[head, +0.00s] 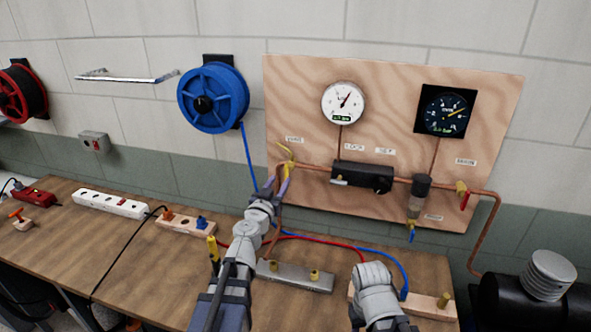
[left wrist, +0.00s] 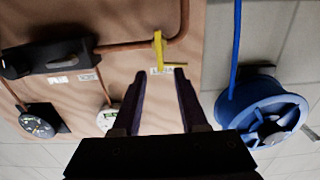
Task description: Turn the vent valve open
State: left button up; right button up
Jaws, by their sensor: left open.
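The vent valve shows as a yellow lever (head: 286,156) at the left of the copper pipe on the plywood board, beside a small white label I cannot read clearly. In the left wrist view the yellow lever (left wrist: 158,48) lies just ahead of the fingertips, roughly centred between them. My left gripper (head: 279,176) is open, its two dark fingers apart and pointing at the lever. I see no clear contact between them. In the left wrist view my left gripper (left wrist: 160,74) holds nothing. My right arm shows at lower centre-right, but its gripper is not visible.
The plywood board (head: 400,75) carries a white gauge (head: 343,103), a dark gauge (head: 445,110), a black regulator block (head: 362,176), a red lever (head: 464,198) and a blue lever (head: 411,233). A blue hose reel (head: 213,98) hangs left. The bench (head: 110,245) holds power strips and hoses.

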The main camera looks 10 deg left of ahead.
aim_at(285, 171)
pick_arm(q)
jog(key=shift+w+d, duration=0.1)
jog(key=shift+w, duration=3.9)
jog(key=shift+s, duration=0.1)
grip_shut()
